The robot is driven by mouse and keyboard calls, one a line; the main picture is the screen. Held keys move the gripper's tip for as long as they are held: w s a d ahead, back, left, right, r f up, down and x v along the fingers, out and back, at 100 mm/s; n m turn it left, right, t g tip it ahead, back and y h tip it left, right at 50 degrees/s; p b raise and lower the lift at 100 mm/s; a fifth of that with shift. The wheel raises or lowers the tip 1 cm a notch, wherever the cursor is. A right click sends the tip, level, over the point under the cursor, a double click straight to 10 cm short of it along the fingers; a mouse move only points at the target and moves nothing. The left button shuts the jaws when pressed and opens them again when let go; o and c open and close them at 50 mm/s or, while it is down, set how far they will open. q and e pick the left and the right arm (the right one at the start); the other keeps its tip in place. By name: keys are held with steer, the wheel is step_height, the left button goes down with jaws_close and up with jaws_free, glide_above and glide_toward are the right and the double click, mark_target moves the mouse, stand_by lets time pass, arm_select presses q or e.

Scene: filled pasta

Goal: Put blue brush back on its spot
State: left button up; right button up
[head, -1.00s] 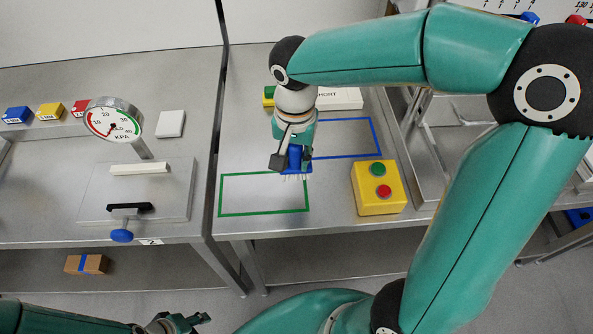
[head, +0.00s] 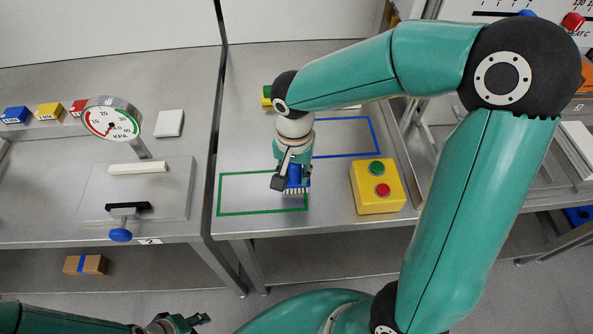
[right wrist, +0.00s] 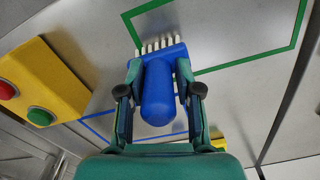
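My right gripper (head: 291,183) is shut on the blue brush (head: 295,176), with its fingers on both sides of it. In the right wrist view the brush (right wrist: 160,92) has a rounded blue handle and white bristles, and shows between the fingers (right wrist: 160,88). In the head view the bristles point down, over the right end of the green outline (head: 262,211). I cannot tell whether they touch the table. The blue outline (head: 378,140) lies behind and to the right, partly hidden by my arm. My left gripper (head: 185,323) is low at the bottom left, its opening unclear.
A yellow box (head: 376,195) with a green and a red button stands right of the brush. A pressure gauge (head: 112,120) stands on the left table. A gap separates the two tables. The green outline's left part is empty.

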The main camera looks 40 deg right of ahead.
steer(key=shift+o, duration=0.9)
steer(key=shift+r, duration=0.1)
step_height(320, 180, up, 12)
steer(key=shift+p, duration=0.3)
